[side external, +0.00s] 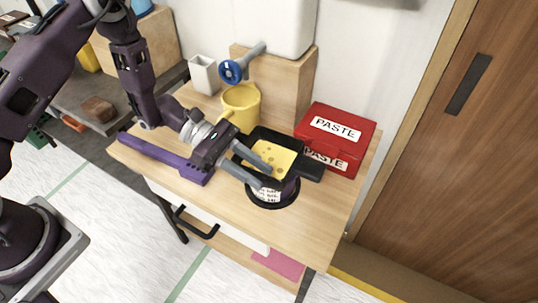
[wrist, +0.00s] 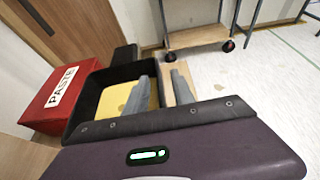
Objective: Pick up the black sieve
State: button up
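The black sieve (side external: 290,140) looks like a square black tray with a short handle at its right, and a yellow piece with small dark spots lies inside. It also shows in the wrist view (wrist: 84,92), partly hidden by my gripper. My gripper (side external: 262,170) is open, with a clear gap between its grey fingers. In the wrist view (wrist: 160,85) one finger is over the tray's inside and the other beyond its near wall. I cannot tell if either finger touches the wall. A dark-rimmed round container (side external: 272,193) with a white label is just in front, partly hidden.
A red PASTE box (side external: 345,130) stands close to the right of the sieve. A yellow pot (side external: 240,103), a white cup (side external: 204,74) and a wooden block (side external: 292,90) stand behind. A purple bar (side external: 165,157) lies at left. The front right of the tabletop (side external: 320,222) is clear.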

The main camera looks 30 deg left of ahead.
grip_shut()
dwell(1.4)
